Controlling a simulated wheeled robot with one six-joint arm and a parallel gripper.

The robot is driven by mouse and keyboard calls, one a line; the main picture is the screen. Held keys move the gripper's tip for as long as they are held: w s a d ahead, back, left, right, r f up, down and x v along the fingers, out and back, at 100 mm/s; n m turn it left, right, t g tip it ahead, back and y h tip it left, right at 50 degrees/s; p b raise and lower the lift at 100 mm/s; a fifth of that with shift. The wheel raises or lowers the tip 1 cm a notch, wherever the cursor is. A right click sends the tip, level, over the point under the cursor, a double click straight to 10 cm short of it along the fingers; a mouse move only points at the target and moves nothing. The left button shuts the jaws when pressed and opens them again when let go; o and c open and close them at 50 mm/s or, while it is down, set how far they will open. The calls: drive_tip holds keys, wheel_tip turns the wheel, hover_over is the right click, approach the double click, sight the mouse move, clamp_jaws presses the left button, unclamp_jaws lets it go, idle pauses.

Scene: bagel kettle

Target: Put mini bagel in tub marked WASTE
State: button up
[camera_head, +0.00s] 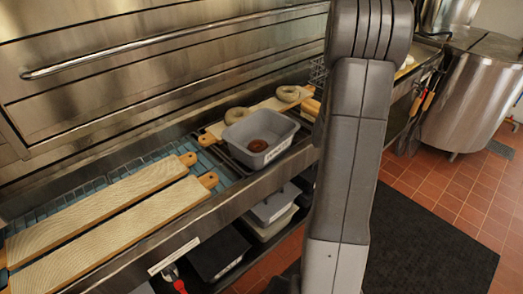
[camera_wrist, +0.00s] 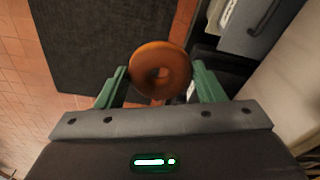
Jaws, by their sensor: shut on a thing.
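A browned mini bagel (camera_wrist: 181,70) sits between the green fingers of my gripper (camera_wrist: 160,78) in the wrist view. The gripper is shut on it, and dark mat and floor show beyond. In the head view my arm hides the gripper and this bagel. A grey tub (camera_head: 287,131) stands on the counter, left of my arm. It has a white label on its front, too small to read. A brown round item (camera_head: 257,145) lies inside the tub.
Pale bagels (camera_head: 237,114) lie on a board behind the tub. Two long wooden boards (camera_head: 95,213) lie at the left of the counter. More tubs (camera_head: 271,207) stand on the shelf below. A steel kettle (camera_head: 470,95) stands at right, near a dark mat (camera_head: 425,245).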

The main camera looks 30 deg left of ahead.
drive_tip(key=s+a+r+m, duration=0.1)
drive_tip(key=s+a+r, duration=0.4)
drive_tip(key=a+r, duration=0.3)
drive_tip(key=s+a+r+m, duration=0.2)
drive_tip(key=s+a+r, duration=0.3)
drive_tip(key=a+r, duration=0.4)
wheel_tip(320, 180, up, 5)
drive_tip(key=shift+a+r, duration=0.1)
drive_tip(key=shift+a, duration=0.2)
